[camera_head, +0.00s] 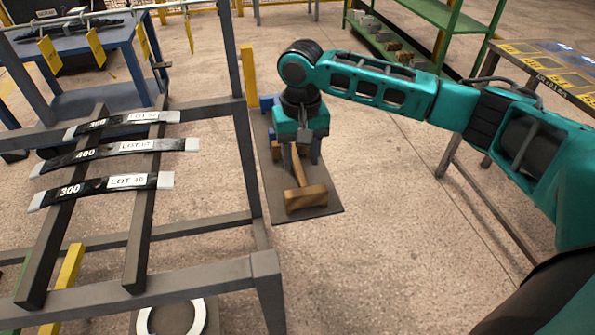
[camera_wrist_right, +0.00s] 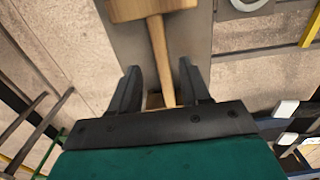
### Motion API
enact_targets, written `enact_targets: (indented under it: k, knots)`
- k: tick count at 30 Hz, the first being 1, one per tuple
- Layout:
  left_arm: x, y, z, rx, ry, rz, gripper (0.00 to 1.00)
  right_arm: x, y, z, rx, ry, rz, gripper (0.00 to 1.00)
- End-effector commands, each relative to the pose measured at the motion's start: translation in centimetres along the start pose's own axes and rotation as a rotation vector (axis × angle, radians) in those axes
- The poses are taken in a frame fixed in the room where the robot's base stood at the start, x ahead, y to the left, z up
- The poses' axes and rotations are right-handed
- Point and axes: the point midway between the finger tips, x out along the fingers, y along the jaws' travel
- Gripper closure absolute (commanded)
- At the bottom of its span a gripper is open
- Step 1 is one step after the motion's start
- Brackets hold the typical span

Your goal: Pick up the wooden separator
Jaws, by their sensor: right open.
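A mallet-shaped wooden piece (camera_head: 306,199) with a block head and a thin handle lies on a grey board (camera_head: 325,211). In the right wrist view its handle (camera_wrist_right: 159,55) runs between the fingers of my right gripper (camera_wrist_right: 159,68), which are open and apart from it. A small patch of wood (camera_wrist_right: 153,102) shows beside the handle, deeper between the fingers. In the head view my right gripper (camera_head: 300,155) points down over the handle end. A small wooden block (camera_head: 276,151) shows left of it. I cannot tell which wooden piece is the separator. My left gripper is not in view.
A grey metal rack (camera_head: 190,273) on the left carries several dark leaf springs (camera_head: 100,152) with labels. A yellow post (camera_head: 248,75) stands behind the board. A green shelf (camera_head: 440,15) and a table (camera_head: 550,65) are at right. The floor front right is clear.

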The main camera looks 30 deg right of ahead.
Motion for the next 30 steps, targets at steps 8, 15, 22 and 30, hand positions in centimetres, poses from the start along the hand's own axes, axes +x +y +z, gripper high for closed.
enact_targets:
  k: [8,15,22,30]
  knots:
    - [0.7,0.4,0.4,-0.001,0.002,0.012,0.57,3.8,-0.4,-0.6,-0.002,0.0,0.001,0.53]
    - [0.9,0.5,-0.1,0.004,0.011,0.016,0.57,5.3,-0.3,-0.6,-0.002,0.001,0.001,0.53]
    - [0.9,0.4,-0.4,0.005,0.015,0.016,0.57,5.2,-0.3,-0.6,-0.002,0.001,0.0,0.59]
    - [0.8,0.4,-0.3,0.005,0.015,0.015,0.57,5.2,-0.3,-0.6,-0.002,0.001,0.0,0.85]
